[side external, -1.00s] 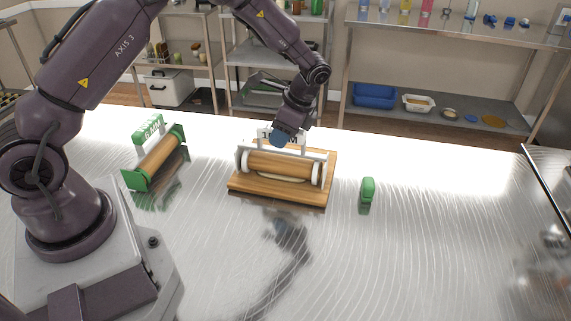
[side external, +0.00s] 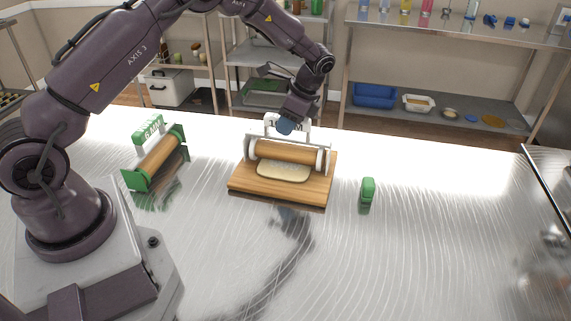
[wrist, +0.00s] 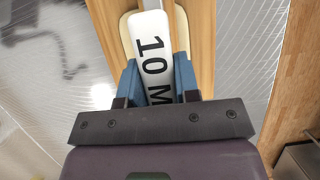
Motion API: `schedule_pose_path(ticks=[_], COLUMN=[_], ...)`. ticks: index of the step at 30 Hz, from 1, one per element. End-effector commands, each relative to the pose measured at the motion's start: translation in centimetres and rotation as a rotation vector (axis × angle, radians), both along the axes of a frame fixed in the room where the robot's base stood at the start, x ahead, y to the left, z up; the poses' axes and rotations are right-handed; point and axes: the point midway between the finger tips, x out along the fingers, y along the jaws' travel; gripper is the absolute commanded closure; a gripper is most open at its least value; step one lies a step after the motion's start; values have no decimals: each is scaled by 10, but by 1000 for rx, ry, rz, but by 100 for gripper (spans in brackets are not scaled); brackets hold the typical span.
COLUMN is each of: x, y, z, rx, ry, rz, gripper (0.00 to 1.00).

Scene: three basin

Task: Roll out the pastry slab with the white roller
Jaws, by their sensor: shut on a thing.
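The white roller (side external: 286,152) has a wooden barrel between white end discs and a white handle marked "10 M" in the wrist view (wrist: 149,40). My gripper (side external: 286,126) is shut on this handle, with its blue fingers on either side of it. The pale, flat pastry slab (side external: 284,171) lies on the wooden board (side external: 262,190). The roller lies across the far part of the slab and board; the slab's near part shows in front of the barrel. I cannot tell whether the barrel touches the slab.
A green roller (side external: 158,156) with a green handle stands on the metal table to the left. A small green object (side external: 367,187) stands right of the board. The table front is clear. Shelves with bottles and trays (side external: 374,95) stand behind the table.

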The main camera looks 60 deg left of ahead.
Motion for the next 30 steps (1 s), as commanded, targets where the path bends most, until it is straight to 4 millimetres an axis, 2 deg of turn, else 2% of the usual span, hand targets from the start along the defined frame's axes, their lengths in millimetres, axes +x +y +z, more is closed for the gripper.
schedule_pose_path(ticks=[7, 20, 30], x=[16, 18, 18], y=[14, 16, 16], z=[0, 2, 20], rx=[0, 1, 1], ry=[-3, -2, -4], rz=[1, 0, 0], gripper=[100, 100, 100])
